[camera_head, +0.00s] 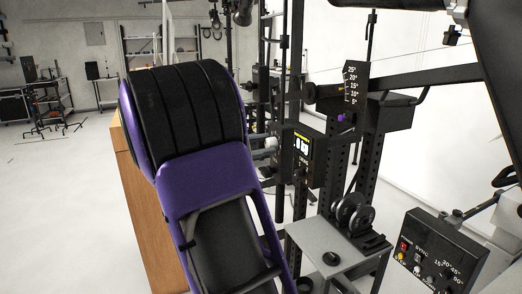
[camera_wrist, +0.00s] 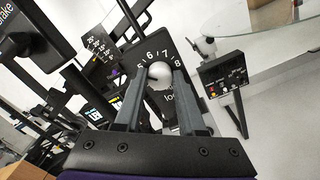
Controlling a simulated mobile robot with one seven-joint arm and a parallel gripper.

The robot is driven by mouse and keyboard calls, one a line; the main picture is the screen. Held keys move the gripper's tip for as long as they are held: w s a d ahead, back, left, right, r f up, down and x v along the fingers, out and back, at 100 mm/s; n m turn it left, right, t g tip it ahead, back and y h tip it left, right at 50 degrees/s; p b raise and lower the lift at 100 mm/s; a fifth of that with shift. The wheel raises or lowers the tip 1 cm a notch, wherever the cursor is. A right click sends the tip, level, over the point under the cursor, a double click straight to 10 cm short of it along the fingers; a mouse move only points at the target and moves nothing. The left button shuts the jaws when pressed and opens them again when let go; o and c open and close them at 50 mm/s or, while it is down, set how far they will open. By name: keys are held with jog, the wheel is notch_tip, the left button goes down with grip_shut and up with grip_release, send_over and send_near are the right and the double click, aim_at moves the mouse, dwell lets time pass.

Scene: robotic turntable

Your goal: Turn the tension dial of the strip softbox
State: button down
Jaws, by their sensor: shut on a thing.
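The tension dial is a round, silver-white knob (camera_wrist: 159,79) in the wrist view. It stands on a black plate (camera_wrist: 150,48) marked 5, 6, 7, 8, with partly hidden lettering below. My gripper (camera_wrist: 160,73) has one grey finger on each side of the knob and is shut on it. The fingers cover parts of the plate. In the head view my purple and black arm blocks the near part of the scene, and I cannot make out the dial or my fingertips there. The softbox body cannot be told clearly.
A black angle-scale plate (camera_head: 350,84) stands on the frame, right of my arm. A control box (camera_head: 437,252) with buttons and a dial is at the lower right. A grey stand top (camera_head: 318,240) holds small black parts. Open floor (camera_head: 60,200) lies left.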

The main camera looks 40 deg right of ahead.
jog(key=c, duration=0.5)
grip_release()
jog(key=shift+a, duration=0.15)
jog(key=v, duration=1.7)
jog(key=shift+a, duration=0.15)
